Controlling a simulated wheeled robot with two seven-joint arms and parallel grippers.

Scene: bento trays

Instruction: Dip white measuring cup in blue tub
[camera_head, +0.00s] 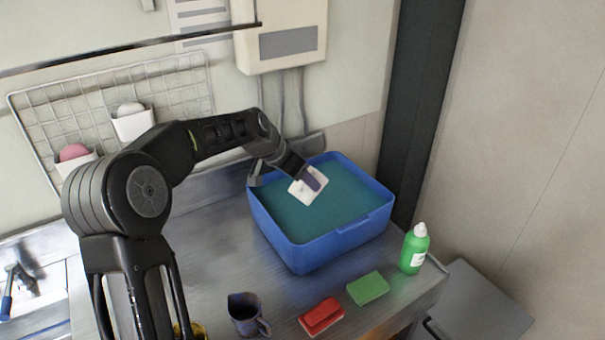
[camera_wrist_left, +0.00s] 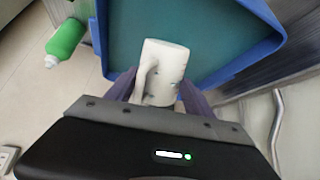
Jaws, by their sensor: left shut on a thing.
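The blue tub (camera_head: 300,258) stands on the metal counter and holds teal liquid (camera_head: 345,205). Its rim also shows in the left wrist view (camera_wrist_left: 262,48). My left gripper (camera_head: 306,178) is shut on the white measuring cup (camera_head: 307,190) and holds it over the left part of the tub. In the left wrist view the cup (camera_wrist_left: 163,72) lies on its side between the fingers (camera_wrist_left: 158,92), with its handle toward the left. It has small dark specks. I cannot tell whether the cup touches the liquid. My right gripper is not in view.
A green bottle (camera_head: 414,250), a green sponge (camera_head: 368,288), a red brush-like block (camera_head: 321,316) and a dark mug (camera_head: 243,314) stand in front of the tub. A wire rack (camera_head: 180,95) hangs behind on the wall. A sink with a tap (camera_head: 15,280) is at far left.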

